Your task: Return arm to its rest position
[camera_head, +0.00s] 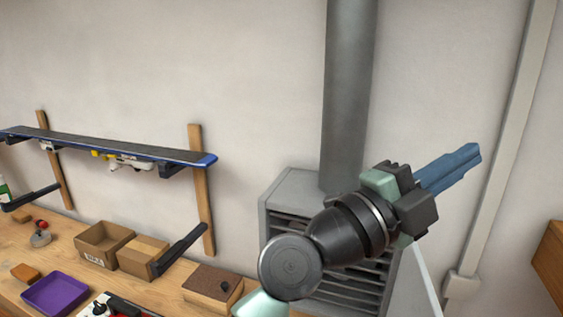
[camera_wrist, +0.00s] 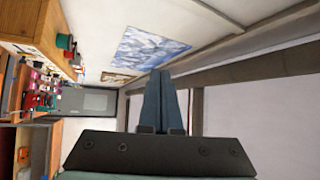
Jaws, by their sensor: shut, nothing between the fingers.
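My gripper (camera_head: 470,158) is raised in the air at the right of the head view, in front of the wall and a grey pipe. Its blue fingers point up and to the right and lie together, with nothing between them. In the wrist view my gripper (camera_wrist: 161,74) shows its two blue fingers side by side, shut and empty. It touches nothing that I can see.
A wooden bench (camera_head: 170,296) at the left holds cardboard boxes (camera_head: 101,244) and a purple tray (camera_head: 56,294). A ski (camera_head: 110,146) rests on wall brackets above it. A grey louvred unit with a pipe (camera_head: 345,90) stands behind my arm.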

